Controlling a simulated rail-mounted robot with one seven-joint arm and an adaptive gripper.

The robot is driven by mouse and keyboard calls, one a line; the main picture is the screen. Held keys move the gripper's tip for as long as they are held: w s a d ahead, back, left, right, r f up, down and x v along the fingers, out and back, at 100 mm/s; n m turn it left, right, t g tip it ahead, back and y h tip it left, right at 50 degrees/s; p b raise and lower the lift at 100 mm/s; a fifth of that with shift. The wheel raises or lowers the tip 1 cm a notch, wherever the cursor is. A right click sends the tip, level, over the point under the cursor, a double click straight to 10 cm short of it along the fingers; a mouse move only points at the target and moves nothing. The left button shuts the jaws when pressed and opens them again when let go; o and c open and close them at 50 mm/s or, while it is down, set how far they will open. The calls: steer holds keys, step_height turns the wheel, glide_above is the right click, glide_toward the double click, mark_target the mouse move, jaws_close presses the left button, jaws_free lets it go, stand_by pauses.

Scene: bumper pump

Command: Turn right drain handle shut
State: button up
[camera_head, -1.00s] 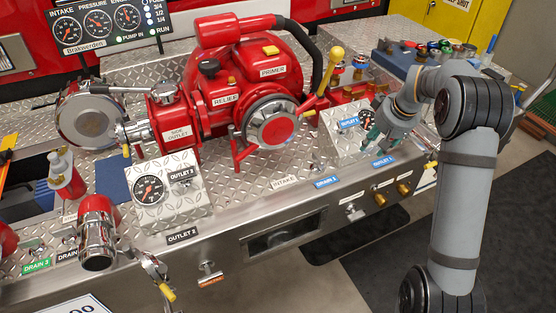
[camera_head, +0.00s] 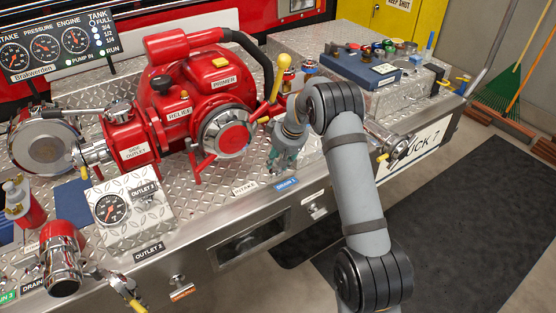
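A blue drain label (camera_head: 287,183) sits on the front edge of the diamond-plate deck, right of the intake label (camera_head: 244,188). My gripper (camera_head: 281,168) points down just behind this blue label, close above the deck. Its teal fingers are small in the picture, and I cannot tell whether they are open or touching anything. The right drain handle cannot be made out; the gripper covers the spot behind the label.
The red pump (camera_head: 205,100) with its yellow-knobbed lever (camera_head: 281,73) stands left of and behind my gripper. The outlet 2 gauge box (camera_head: 122,208) is farther left. A chrome outlet (camera_head: 395,145) sticks out at the right. My forearm crosses the deck's front edge.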

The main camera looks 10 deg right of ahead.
steer(key=c, duration=0.8)
jaws_close()
